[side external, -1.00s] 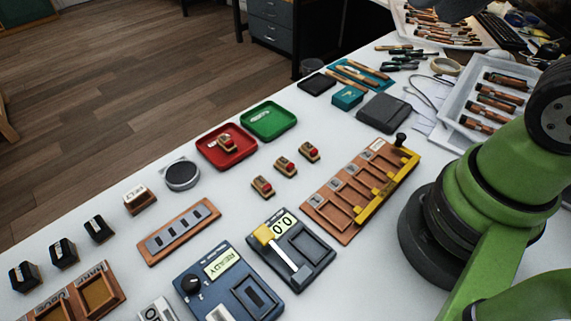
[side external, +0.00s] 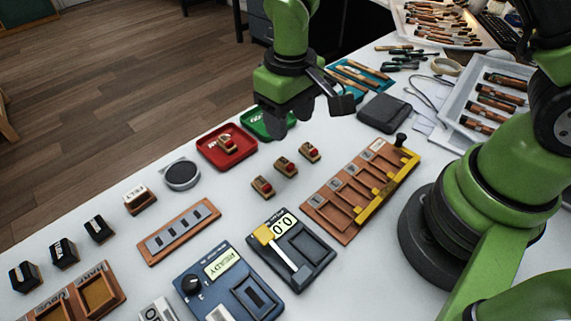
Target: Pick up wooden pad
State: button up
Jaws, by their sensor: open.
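Several small wooden pads with red tops are in the side external view. Three stand in a slanting row on the white table: a near one (side external: 262,187), a middle one (side external: 286,167) and a far one (side external: 309,152). Another wooden pad (side external: 228,144) sits in the red tray (side external: 213,161). My gripper (side external: 279,128) is open and points down, in front of the green tray (side external: 252,122) in the picture, beyond the row of pads. Its fingers appear empty and touch no pad that I can see. It hides much of the green tray.
A wooden rack (side external: 334,228) with a yellow bar stands right of the pads. A scale-like device (side external: 300,262) and a blue READY box (side external: 229,283) are nearer. A round grey disc (side external: 182,175) lies left. Bare table surrounds the pads.

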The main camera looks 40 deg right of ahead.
send_over(285, 162)
jog(key=f, duration=0.4)
jog(key=shift+s+d+f, duration=0.15)
jog(key=shift+s+f, duration=0.15)
jog(key=shift+w+f, duration=0.15)
jog(key=shift+f, duration=1.25)
jog(key=shift+w+f, duration=0.15)
jog(key=shift+f, duration=1.2)
jog(key=shift+c, duration=0.2)
grip_shut()
